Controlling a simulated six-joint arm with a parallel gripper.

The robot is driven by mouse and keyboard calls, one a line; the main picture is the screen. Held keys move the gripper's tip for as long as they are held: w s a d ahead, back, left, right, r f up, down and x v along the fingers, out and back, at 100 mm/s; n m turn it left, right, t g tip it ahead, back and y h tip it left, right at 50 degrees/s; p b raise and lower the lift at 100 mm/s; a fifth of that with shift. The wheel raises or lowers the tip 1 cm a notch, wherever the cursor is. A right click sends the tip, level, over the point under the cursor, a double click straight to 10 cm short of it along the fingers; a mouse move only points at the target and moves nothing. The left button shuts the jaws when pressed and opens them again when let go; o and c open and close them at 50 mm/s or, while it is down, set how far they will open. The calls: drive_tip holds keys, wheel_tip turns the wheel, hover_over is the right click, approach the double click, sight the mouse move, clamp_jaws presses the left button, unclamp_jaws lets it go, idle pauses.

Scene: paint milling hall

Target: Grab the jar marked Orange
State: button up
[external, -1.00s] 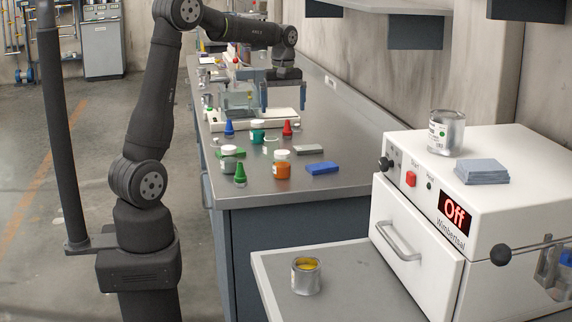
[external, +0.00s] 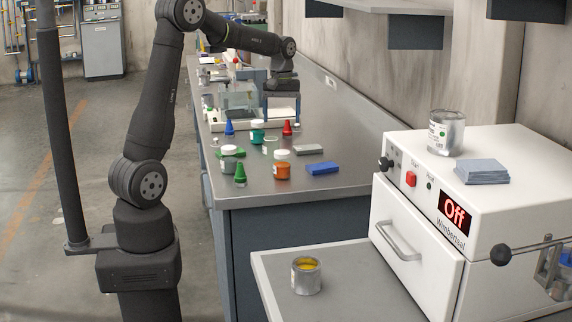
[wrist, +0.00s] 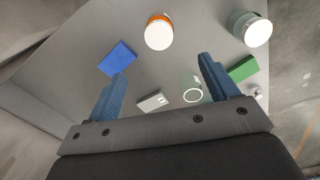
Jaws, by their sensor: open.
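The orange jar with a white lid (external: 282,168) stands upright on the grey bench, near its front end, in the external view. No label on it is legible. In the wrist view the jar (wrist: 158,32) shows from above as a white lid with an orange rim, beyond my fingertips. My gripper (external: 282,112) is over the bench, farther back than the jar in the external view. In the wrist view my gripper (wrist: 163,72) has its two blue fingers wide apart with nothing held between them.
A blue block (external: 322,168) lies right of the jar and a green cone (external: 240,173) stands left. A grey jar with a white lid (external: 229,165), a teal jar (external: 258,133), a red cone (external: 287,129) and a grey block (external: 309,150) are near. A white machine (external: 425,235) stands right.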

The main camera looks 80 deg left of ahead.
sight(282, 152)
wheel_tip(282, 152, down, 10)
drive_tip(key=shift+f, duration=0.1)
drive_tip(key=shift+d+f, duration=0.2)
drive_tip(key=shift+f, duration=2.4)
drive_tip(key=c, duration=1.1)
drive_tip(key=shift+r, duration=0.15)
drive_tip(key=shift+c, duration=0.2)
